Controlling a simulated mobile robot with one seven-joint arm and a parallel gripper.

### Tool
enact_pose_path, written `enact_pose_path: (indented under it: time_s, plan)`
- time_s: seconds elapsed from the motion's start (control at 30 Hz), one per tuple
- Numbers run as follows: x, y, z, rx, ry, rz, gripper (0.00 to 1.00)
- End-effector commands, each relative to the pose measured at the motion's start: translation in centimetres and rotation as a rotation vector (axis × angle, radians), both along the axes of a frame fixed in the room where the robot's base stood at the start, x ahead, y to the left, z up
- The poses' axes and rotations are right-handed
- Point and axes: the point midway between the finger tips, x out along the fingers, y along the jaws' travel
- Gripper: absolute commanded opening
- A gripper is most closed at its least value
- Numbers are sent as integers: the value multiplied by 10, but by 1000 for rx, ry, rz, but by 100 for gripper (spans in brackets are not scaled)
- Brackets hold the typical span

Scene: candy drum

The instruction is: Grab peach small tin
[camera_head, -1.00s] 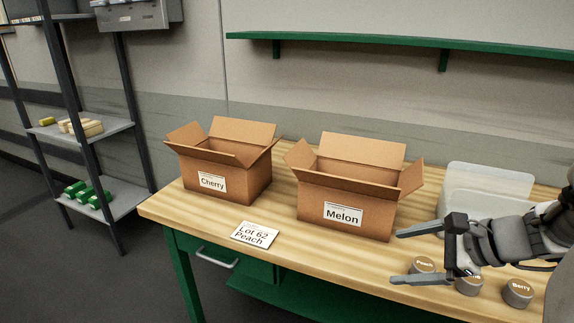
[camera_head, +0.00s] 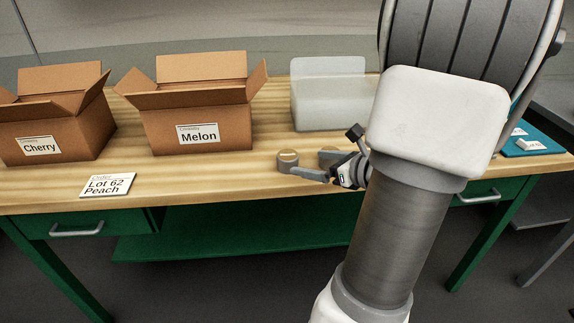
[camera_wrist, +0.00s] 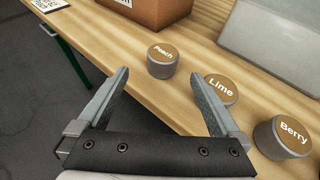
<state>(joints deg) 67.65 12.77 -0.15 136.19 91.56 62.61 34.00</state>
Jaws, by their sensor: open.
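The peach small tin (camera_wrist: 162,62) is a short grey cylinder with a brown top that reads "Peach". In the wrist view it stands upright on the table, ahead of my gripper (camera_wrist: 157,85), slightly beyond and between the line of the two fingers. My gripper is open and empty. In the head view the tin (camera_head: 288,160) stands at the table's front part, just beyond the gripper's fingers (camera_head: 308,174); my arm hides much of the gripper there. A Lime tin (camera_wrist: 221,88) stands at the right finger, and a Berry tin (camera_wrist: 283,137) farther right.
A Cherry box (camera_head: 60,135) and a Melon box (camera_head: 200,115) stand open on the wooden table (camera_head: 235,170). A card reading "Lot 62 Peach" (camera_head: 108,185) lies at the front left. A translucent bin (camera_head: 330,105) stands behind the tins. A blue-green mat (camera_head: 530,140) lies at the right.

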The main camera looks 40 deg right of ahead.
Motion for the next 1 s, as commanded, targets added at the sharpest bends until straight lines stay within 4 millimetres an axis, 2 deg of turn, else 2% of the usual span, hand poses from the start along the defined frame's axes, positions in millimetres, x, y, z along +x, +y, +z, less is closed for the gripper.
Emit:
enact_pose_path:
  time_s: [0.1, 0.2, 0.47, 0.7, 0.83, 1.0]
  plan:
    - [23, 3, -12, -1, 0, 4, 100]
    - [37, 4, -18, -1, 0, 4, 100]
    - [55, 5, -25, 0, 0, 2, 100]
    - [87, 4, -40, -1, -1, 4, 100]
    - [95, 5, -43, -1, 1, 1, 100]
    - [96, 5, -42, -2, 0, 1, 100]
